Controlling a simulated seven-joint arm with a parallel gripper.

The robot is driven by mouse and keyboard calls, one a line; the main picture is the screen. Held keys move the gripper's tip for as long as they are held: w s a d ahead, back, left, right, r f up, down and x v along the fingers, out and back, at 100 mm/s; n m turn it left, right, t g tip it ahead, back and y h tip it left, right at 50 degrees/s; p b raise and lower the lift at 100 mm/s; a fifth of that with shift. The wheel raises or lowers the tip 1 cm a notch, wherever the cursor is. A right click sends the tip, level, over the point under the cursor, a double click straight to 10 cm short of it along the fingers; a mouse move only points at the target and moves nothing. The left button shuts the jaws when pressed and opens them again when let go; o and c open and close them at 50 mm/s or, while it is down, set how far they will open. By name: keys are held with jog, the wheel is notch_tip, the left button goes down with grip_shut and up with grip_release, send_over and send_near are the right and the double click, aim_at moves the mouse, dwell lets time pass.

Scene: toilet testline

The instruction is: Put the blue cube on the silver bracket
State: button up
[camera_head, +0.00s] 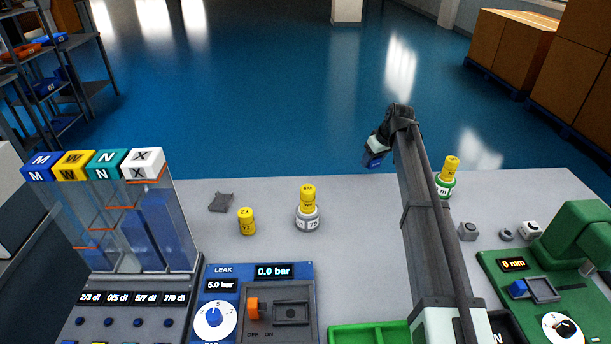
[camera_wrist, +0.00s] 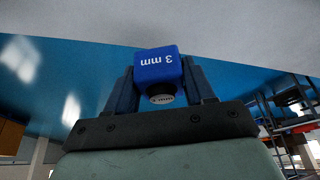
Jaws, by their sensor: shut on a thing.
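A blue cube marked "3 mm" (camera_wrist: 158,65) is between the fingers of my gripper (camera_wrist: 161,88), which is shut on it. A small round grey part shows just below the cube in the wrist view. In the head view, my gripper (camera_head: 378,148) holds the cube (camera_head: 374,159) in the air near the table's far edge. A flat grey bracket-like piece (camera_head: 220,202) lies on the table at the left. A grey square holder (camera_head: 543,290) sits on the green machine at the right. I cannot tell which of these is the silver bracket.
Yellow-topped cylinders stand mid-table (camera_head: 307,207) and right of my arm (camera_head: 446,185). A yellow cylinder (camera_head: 246,221) stands left of centre. Small grey parts (camera_head: 467,231) lie at right. A lettered-cube display (camera_head: 130,230) and blue leak panel (camera_head: 215,318) occupy the front left.

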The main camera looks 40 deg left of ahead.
jog(key=s+a+n+g, duration=0.1)
jog(key=s+a+n, duration=0.2)
jog(key=s+a, duration=1.6)
jog(key=r+n+g+h, duration=0.15)
jog(key=n+g, duration=0.25)
jog(key=n, duration=0.6)
send_over(219, 201)
jog(key=w+d, duration=0.1)
jog(key=shift+d+f, duration=0.1)
jog(key=shift+f, duration=4.75)
jog(key=shift+f, duration=0.1)
jog(key=o, duration=1.1)
jog(key=v, duration=1.2)
jog(key=shift+d, duration=0.15)
jog(key=shift+s, duration=0.15)
